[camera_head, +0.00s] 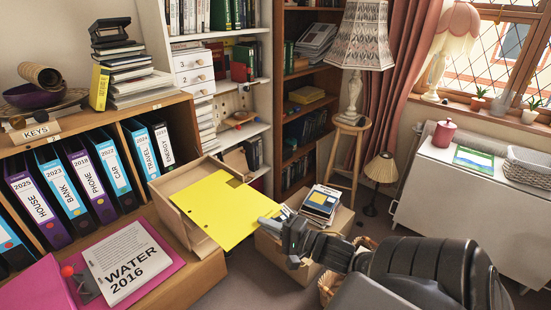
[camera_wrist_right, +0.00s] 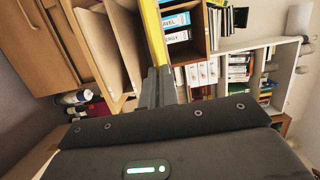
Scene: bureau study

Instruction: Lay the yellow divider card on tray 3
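The yellow divider card (camera_head: 212,208) is a flat sheet with a small cut or hole near its far edge. My right gripper (camera_head: 272,222) is shut on its near right corner and holds it above an open tan file box (camera_head: 207,246). In the right wrist view the card shows edge-on as a yellow strip (camera_wrist_right: 154,30) between the fingers (camera_wrist_right: 155,88). My left gripper is not in view.
A row of labelled binders (camera_head: 113,165) fills the wooden shelf at left. The WATER 2016 papers (camera_head: 128,262) lie on a pink folder. A cardboard box (camera_head: 335,222) with books stands beside my right gripper. White shelves (camera_head: 262,82) with small drawers stand behind.

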